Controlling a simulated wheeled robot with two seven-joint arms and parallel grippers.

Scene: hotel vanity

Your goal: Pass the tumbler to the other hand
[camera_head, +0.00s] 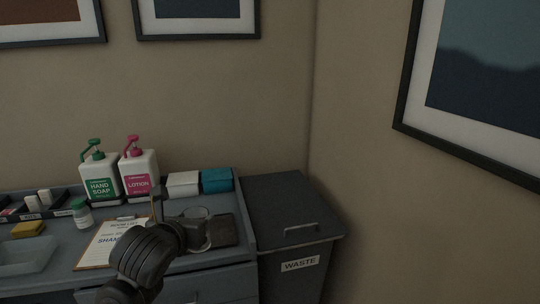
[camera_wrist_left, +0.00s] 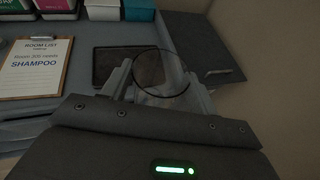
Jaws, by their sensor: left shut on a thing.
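The tumbler is a clear glass (camera_head: 197,213) at the right part of the vanity in the head view. In the left wrist view its round rim (camera_wrist_left: 162,75) shows between the two fingers. My left gripper (camera_head: 180,216) is shut on the tumbler, with a finger on each side of it; it also fills the lower part of the left wrist view (camera_wrist_left: 160,88). The glass is see-through, so its base and its height over the counter are hard to tell. My right gripper is in neither view.
A dark flat tray (camera_head: 226,231) lies just beyond the tumbler. A clipboard (camera_head: 95,251) reading SHAMPOO lies left. Hand soap (camera_head: 100,178), lotion (camera_head: 138,175), a white box (camera_head: 183,184) and a blue box (camera_head: 216,180) stand behind. A waste bin (camera_head: 291,215) stands right.

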